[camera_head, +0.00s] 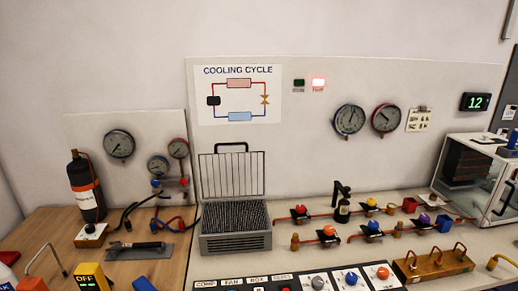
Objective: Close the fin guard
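The fin guard (231,174) is a dark wire grid with a black handle (231,147) along its top edge. It stands upright, raised open at the back of a grey box (236,243) filled with dark fins (235,216). The tops of the fins are uncovered. The box sits on the bench, left of centre in the head view. My gripper is not in view.
Copper pipes with coloured valve knobs (330,230) run right of the box. A control panel (317,283) lies in front. On the left are a black cylinder (86,196) with hoses and a grey tray (139,251). The wall board (320,110) rises behind the guard.

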